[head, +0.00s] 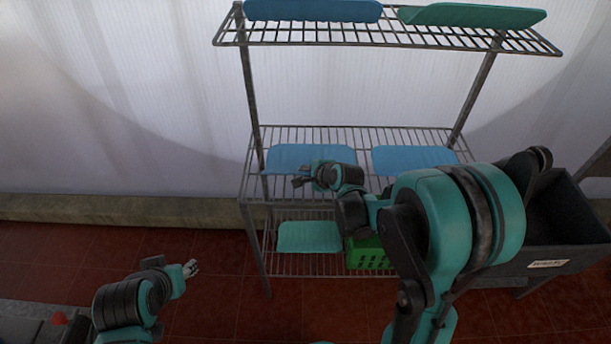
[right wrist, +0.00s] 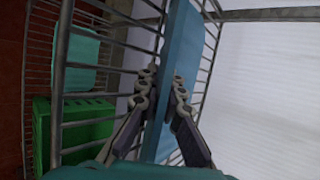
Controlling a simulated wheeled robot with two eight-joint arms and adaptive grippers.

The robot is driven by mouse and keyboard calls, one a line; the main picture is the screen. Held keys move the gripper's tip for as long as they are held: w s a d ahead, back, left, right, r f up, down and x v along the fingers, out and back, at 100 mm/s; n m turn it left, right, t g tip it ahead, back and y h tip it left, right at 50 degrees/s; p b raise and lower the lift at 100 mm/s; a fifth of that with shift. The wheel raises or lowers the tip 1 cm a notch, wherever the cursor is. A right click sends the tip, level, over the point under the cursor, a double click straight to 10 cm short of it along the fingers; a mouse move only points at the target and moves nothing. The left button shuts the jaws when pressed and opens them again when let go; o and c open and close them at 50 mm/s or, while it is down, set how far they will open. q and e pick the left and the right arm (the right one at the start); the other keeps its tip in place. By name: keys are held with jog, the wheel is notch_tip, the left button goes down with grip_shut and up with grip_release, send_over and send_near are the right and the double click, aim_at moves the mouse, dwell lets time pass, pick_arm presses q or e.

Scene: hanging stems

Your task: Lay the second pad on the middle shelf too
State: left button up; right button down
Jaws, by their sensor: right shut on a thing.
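Two blue pads lie side by side at the middle shelf (head: 362,139), one left pad (head: 290,157) and one right pad (head: 412,158). My right gripper (head: 303,177) is at the front edge of the left pad. In the right wrist view my right gripper (right wrist: 164,98) is shut on the edge of this blue pad (right wrist: 180,45), one finger on each face. The pad runs flat along the shelf wires; whether it fully rests on them I cannot tell. My left gripper (head: 190,268) hangs low at the left, away from the rack; its jaws are too small to read.
The top shelf (head: 290,37) holds a blue pad (head: 312,10) and a green pad (head: 470,15). The bottom shelf holds a teal pad (head: 309,237) and a green crate (head: 368,254). A dark bin (head: 555,235) stands at the right.

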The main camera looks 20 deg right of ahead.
jog(key=shift+s+r, duration=0.1)
jog(key=c, duration=1.7)
grip_release()
jog(key=s+r+n+h+p, duration=0.1)
jog(key=s+r+n, duration=0.3)
jog(key=s+n, duration=0.2)
jog(key=s+r+n+g+p, duration=0.1)
jog(key=s+r+n+p, duration=0.1)
jog(key=s+n, duration=0.5)
jog(key=s+r+n+g+h+p, duration=0.1)
jog(key=s+r+n, duration=0.4)
jog(key=s, duration=0.7)
jog(key=shift+s+r+n+h, duration=0.3)
jog(key=shift+s+r+n, duration=0.1)
jog(key=shift+n, duration=0.3)
